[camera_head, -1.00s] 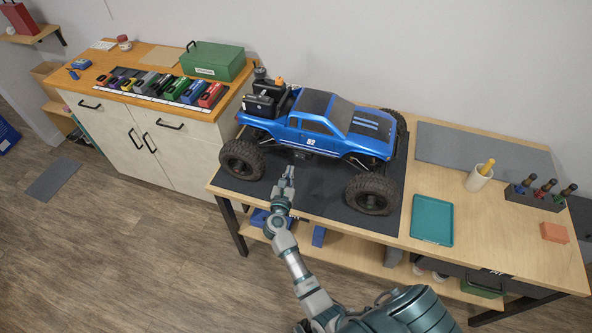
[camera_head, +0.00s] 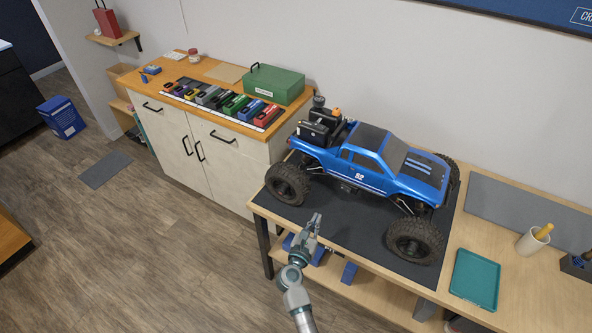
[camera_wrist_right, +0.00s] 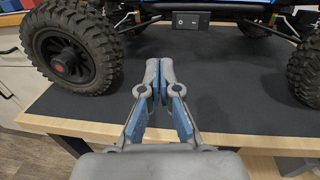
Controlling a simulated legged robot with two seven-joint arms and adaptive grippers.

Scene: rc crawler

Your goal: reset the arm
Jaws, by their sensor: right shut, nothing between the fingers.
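In the wrist view a black switch box (camera_wrist_right: 197,20) shows under the crawler's body, apart from the fingertips. My left gripper is not in view.
A teal tray (camera_head: 475,279) and a cup with a yellow handle (camera_head: 532,240) are on the bench's right part. A cabinet (camera_head: 200,152) at the left carries a row of coloured packs (camera_head: 227,103) and a green box (camera_head: 274,84).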

